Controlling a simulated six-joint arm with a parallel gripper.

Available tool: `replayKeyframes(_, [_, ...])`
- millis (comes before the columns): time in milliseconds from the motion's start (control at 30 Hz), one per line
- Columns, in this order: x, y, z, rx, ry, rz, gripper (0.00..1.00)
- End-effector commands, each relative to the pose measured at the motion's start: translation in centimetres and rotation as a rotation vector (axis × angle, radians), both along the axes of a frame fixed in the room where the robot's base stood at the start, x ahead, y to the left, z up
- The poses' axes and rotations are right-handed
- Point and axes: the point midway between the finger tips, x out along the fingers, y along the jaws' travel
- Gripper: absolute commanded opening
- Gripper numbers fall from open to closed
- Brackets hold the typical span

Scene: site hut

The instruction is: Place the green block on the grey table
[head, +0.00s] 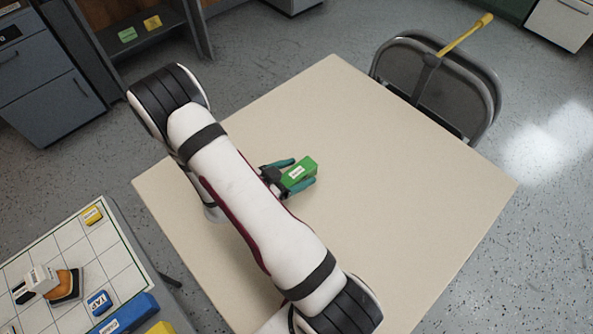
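The green block (307,166) is a small box with a white label, over the middle of a large pale beige table (400,200). My gripper (302,172) has teal fingers on either side of the block and looks shut on it. I cannot tell whether the block touches the tabletop or is held just above it. The beige table is the nearest match to the grey table. A second table (45,262) at the lower left has a white gridded top and a grey edge. My arm crosses the left part of the beige table and hides some of it.
On the gridded table are a yellow block (91,215), a blue block (99,303) and an orange-and-black item (66,285). A folding chair (440,85) with a yellow-handled tool (465,35) stands behind the beige table. The beige tabletop right of the block is clear.

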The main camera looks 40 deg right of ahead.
Motion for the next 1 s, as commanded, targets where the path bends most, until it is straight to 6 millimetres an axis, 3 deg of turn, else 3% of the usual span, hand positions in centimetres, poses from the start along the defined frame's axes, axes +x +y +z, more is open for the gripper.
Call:
replayKeyframes(267, [0.1,0.5,0.4,0.0,-0.001,0.002,0.79])
replayKeyframes(633, [0.1,8.1,4.5,0.001,-0.004,0.006,0.79])
replayKeyframes(833, [0.2,10.4,5.8,0.011,-0.009,0.006,0.79])
replayKeyframes(867, [0.8,10.7,5.8,0.036,-0.03,0.017,0.79])
replayKeyframes(933, [3.6,12.0,6.0,0.17,-0.129,0.089,0.79])
replayKeyframes(1000, [8.2,15.0,7.3,0.407,-0.272,0.246,0.79])
